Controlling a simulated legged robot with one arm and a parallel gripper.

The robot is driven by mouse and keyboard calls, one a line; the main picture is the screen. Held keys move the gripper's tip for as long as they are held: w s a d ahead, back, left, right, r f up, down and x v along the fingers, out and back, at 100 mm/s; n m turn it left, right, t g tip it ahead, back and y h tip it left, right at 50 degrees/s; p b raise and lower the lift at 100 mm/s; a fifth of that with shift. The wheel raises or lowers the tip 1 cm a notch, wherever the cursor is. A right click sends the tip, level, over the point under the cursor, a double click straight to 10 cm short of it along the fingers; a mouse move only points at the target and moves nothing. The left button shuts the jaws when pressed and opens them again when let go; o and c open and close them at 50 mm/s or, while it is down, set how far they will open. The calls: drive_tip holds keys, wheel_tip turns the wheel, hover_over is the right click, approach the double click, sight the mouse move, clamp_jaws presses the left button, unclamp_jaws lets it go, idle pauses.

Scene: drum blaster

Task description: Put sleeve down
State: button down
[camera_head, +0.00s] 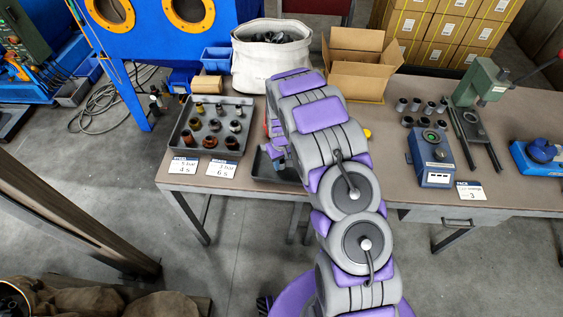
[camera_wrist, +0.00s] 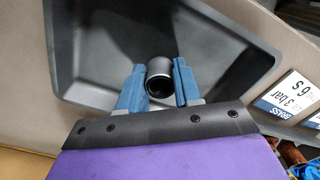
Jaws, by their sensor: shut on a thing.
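A dark grey hollow sleeve (camera_wrist: 159,80) sits between the two blue fingers of my gripper (camera_wrist: 158,86) in the wrist view. The fingers are shut on it, one on each side, and its open end faces the camera. Behind the sleeve in the wrist view lies a dark tray (camera_wrist: 100,45) with a raised rim, its visible floor bare. I cannot tell whether the sleeve touches the tray floor. In the head view my arm covers much of this tray (camera_head: 262,172), and the sleeve is hidden there.
A tray (camera_head: 187,128) with several brass and dark fittings stands to the left, with number cards at its front. Several grey sleeves (camera_head: 430,106) stand at the right near a blue gauge block (camera_head: 432,160) and a green press (camera_head: 484,82). A white bag (camera_head: 270,65) and open carton (camera_head: 357,72) stand behind.

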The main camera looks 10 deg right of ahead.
drive_tip(key=shift+d+f, duration=0.1)
drive_tip(key=shift+f, duration=0.15)
drive_tip(key=c, duration=0.8)
unclamp_jaws()
drive_tip(key=shift+d, duration=0.25)
drive_tip(key=shift+a, duration=0.1)
drive_tip(key=shift+a+r, duration=0.1)
drive_tip(key=shift+a, duration=0.05)
